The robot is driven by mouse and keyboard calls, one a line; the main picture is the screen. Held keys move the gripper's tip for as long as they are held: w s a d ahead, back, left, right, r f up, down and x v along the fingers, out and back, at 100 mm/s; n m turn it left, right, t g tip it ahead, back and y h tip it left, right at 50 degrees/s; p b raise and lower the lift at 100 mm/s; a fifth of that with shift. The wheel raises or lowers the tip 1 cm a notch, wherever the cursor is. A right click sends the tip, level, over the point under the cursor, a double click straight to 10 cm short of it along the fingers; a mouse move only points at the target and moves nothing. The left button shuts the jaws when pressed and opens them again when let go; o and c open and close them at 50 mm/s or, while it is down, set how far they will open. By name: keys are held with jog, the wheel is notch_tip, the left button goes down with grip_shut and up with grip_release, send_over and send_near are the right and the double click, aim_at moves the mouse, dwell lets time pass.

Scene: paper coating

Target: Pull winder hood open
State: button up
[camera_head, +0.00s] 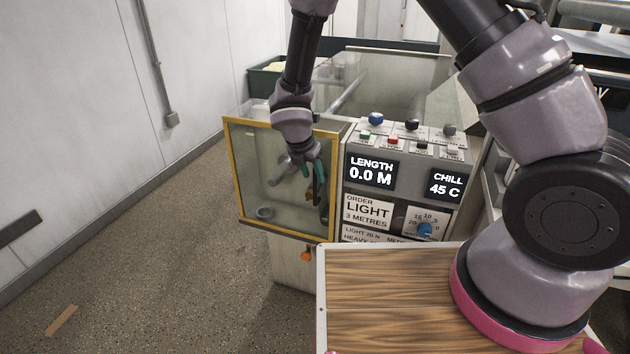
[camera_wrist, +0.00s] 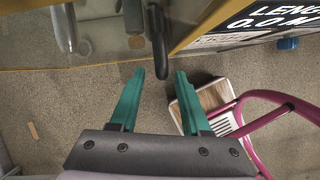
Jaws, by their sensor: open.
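The winder hood (camera_head: 243,217) is a clear panel in a yellow frame on the machine's left front, and it looks closed. A dark vertical handle (camera_head: 325,208) is on its right side. My gripper (camera_head: 318,190) is in front of the hood with its teal fingers at the handle. In the wrist view, my gripper (camera_wrist: 160,77) is open, and the lower end of the black handle (camera_wrist: 160,58) lies between the two fingertips. I see a gap on each side, so the fingers are not closed on it. The hood's yellow frame (camera_wrist: 197,22) runs beside it.
The control panel (camera_head: 400,172), with displays, buttons and a blue-knobbed dial (camera_head: 424,229), is just right of the hood. An orange knob (camera_head: 306,256) is below. Open speckled floor (camera_head: 170,260) lies to the left, bounded by a white wall (camera_head: 75,120).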

jog(key=shift+x, duration=1.75)
grip_shut()
